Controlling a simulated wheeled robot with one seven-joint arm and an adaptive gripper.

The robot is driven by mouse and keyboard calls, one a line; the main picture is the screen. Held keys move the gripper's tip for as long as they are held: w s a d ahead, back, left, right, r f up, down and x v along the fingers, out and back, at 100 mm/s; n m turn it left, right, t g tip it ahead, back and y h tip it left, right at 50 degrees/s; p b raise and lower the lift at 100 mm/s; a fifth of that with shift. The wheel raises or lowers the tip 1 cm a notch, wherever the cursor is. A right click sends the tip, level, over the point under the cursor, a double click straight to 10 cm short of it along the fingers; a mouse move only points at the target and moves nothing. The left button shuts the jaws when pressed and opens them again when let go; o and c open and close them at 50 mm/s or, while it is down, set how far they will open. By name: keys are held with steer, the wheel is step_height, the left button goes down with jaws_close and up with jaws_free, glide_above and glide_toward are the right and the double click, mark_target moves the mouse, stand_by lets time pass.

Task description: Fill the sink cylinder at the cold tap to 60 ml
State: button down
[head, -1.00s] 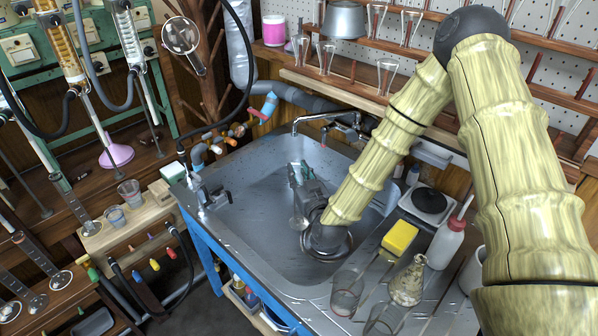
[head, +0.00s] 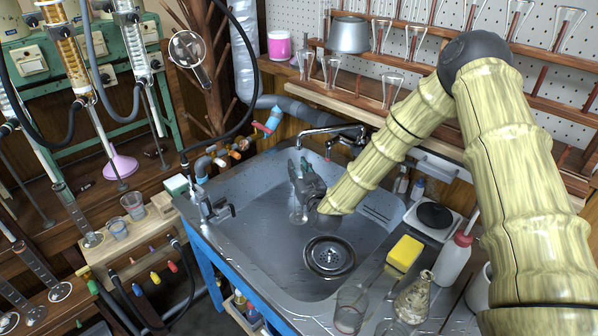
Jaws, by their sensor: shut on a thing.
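My gripper (head: 296,178) is inside the steel sink and is shut on a clear glass cylinder (head: 298,206). The cylinder looks upright, with its round foot below the jaws. Its upper part is largely hidden by the jaws, and I cannot read its level or marks. The tap spout (head: 318,131) reaches left over the sink from the back wall. Its tip is close above the gripper in the picture; I cannot tell whether the cylinder's mouth is right under it. I see no clear stream of water.
The sink (head: 262,240) has a bare floor around its drain (head: 330,257). A yellow sponge (head: 404,253), a wash bottle (head: 453,262) and glassware (head: 350,308) stand on the right ledge. A second tap (head: 211,208) is on the left rim.

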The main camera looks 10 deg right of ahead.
steer(key=shift+f, duration=0.2)
stand_by(0.4)
steer(key=c, duration=1.1)
jaws_free()
